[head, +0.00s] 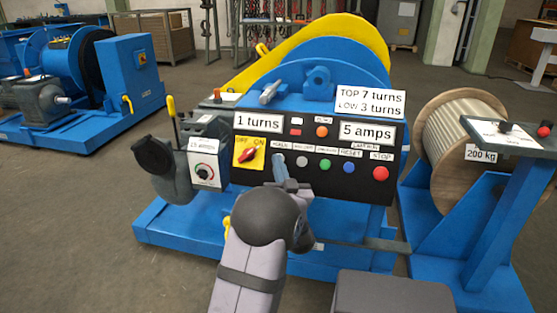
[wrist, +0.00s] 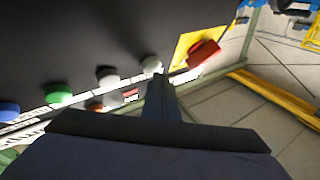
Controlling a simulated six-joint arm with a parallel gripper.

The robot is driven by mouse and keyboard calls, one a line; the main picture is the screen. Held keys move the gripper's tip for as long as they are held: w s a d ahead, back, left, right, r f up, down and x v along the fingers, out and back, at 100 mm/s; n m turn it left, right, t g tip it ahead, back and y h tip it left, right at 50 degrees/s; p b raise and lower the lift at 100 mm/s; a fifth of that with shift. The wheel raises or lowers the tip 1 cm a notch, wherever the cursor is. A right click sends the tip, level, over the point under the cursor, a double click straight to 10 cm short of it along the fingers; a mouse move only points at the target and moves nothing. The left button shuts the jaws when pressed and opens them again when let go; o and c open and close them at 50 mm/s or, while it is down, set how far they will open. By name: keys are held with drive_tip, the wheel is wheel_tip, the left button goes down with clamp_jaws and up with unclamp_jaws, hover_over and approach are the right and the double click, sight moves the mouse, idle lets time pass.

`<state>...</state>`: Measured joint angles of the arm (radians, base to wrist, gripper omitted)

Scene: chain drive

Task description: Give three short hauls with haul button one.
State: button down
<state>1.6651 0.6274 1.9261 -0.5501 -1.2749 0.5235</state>
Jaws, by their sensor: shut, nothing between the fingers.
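The dark control panel (head: 290,188) on the blue winch faces me, with a row of buttons under small labels. The leftmost pale button (wrist: 152,66) is beside the red rotary switch (head: 250,154) on its yellow plate; the small label above it is hard to read. My gripper (head: 279,168) is shut and empty, its tips at that button and largely hiding it in the head view. In the wrist view the fingertips (wrist: 160,84) overlap the button's lower edge; I cannot tell whether they press it. The turns display (head: 258,123) reads 1 turns.
To the right are a grey button (head: 302,161), a green button (head: 325,165), a blue button (head: 348,168) and the red stop button (head: 380,173). The other display (head: 367,133) reads 5 amps. A sign (head: 371,103) reads TOP 7 turns, LOW 3 turns. A rope drum (head: 450,135) stands right.

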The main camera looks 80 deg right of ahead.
drive_tip(key=shift+d+f, duration=0.25)
drive_tip(key=shift+d, duration=0.15)
idle(2.1)
drive_tip(key=shift+a+r, duration=0.15)
idle(1.7)
drive_tip(key=shift+a+r, duration=0.3)
drive_tip(key=shift+a, duration=0.4)
drive_tip(key=shift+a+r+p, duration=0.35)
drive_tip(key=shift+a+r, duration=0.05)
drive_tip(key=shift+a, duration=0.35)
drive_tip(key=shift+a+r+p, duration=0.3)
drive_tip(key=shift+a+r, duration=0.05)
drive_tip(key=shift+a, duration=0.35)
drive_tip(key=shift+a+r+p, duration=0.35)
drive_tip(key=shift+a+r, duration=0.05)
drive_tip(key=shift+a, duration=0.35)
